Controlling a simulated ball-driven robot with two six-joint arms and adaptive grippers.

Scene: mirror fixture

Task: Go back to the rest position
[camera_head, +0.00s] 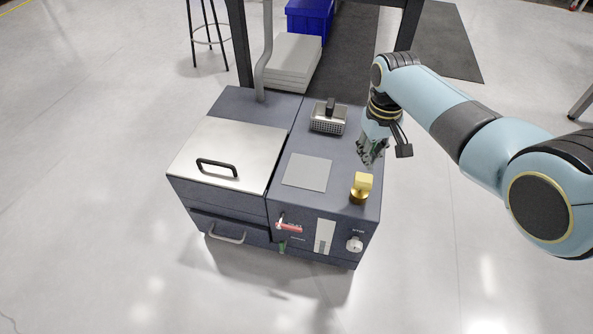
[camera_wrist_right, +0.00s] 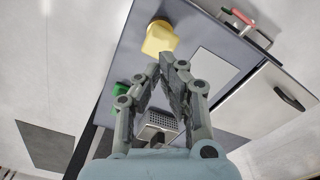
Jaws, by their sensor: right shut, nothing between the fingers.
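My right gripper (camera_head: 370,152) is shut and empty. It hangs above the right part of the dark grey machine cabinet, just behind a yellow block on a brass-coloured base (camera_head: 361,187). In the right wrist view my gripper's fingertips (camera_wrist_right: 165,65) meet, and the yellow block (camera_wrist_right: 159,38) shows beyond them, apart from the fingers. My right arm comes in from the right. My left gripper and left arm are not in view.
The cabinet (camera_head: 235,187) has a metal lid with a black handle (camera_head: 217,168). A perforated metal basket (camera_head: 328,119) and a flat grey plate (camera_head: 306,172) lie on top. A red-handled lever (camera_head: 288,226) is on the front. Behind stand grey stacked sheets (camera_head: 292,62) and a blue bin (camera_head: 309,17).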

